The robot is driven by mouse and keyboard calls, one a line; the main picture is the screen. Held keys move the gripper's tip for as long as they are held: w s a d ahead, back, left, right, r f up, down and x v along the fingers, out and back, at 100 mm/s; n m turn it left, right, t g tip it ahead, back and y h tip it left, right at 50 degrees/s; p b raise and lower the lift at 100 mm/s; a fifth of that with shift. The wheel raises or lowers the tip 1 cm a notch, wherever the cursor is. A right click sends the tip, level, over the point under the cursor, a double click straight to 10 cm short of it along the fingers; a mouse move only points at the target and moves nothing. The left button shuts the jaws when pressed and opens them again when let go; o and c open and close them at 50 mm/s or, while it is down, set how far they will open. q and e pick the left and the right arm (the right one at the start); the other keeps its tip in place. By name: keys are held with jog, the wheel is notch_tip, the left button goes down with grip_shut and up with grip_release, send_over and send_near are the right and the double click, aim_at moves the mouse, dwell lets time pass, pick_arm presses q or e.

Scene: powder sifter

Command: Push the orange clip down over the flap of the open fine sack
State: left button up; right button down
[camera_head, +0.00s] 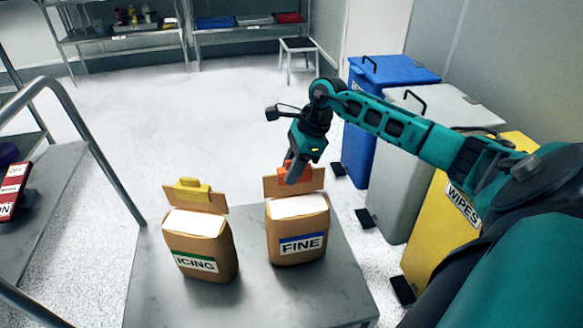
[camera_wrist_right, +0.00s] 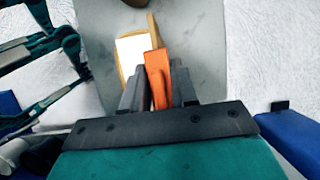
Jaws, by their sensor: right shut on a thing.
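The fine sack (camera_head: 299,239) stands upright at the right on the grey table, with a blue FINE label and a white top. Its brown flap (camera_head: 313,181) stands up at the back. The orange clip (camera_head: 306,172) is at the top of the flap, partly hidden by my right gripper (camera_head: 292,176). My right gripper is shut on the clip. In the right wrist view the orange clip (camera_wrist_right: 157,75) sits between the fingers (camera_wrist_right: 157,95), over the sack's edge beside its white top (camera_wrist_right: 132,50). I cannot tell how far down the clip sits. My left gripper is not in view.
The icing sack (camera_head: 203,251) stands to the left with a yellow clip (camera_head: 192,189) on its flap. Blue (camera_head: 368,130), grey (camera_head: 405,165) and yellow (camera_head: 438,228) bins stand right of the table (camera_head: 259,296). A metal rail (camera_head: 98,160) runs on the left.

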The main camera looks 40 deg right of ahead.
jog(key=c, duration=0.8)
grip_release()
jog(key=shift+c, duration=0.2)
jog(key=shift+o, duration=0.3)
pick_arm(q)
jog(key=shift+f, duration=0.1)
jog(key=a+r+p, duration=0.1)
jog(key=p, duration=0.1)
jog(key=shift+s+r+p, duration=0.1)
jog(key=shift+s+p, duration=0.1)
jog(key=shift+p, duration=0.2)
pick_arm(e)
jog(key=v, duration=1.3)
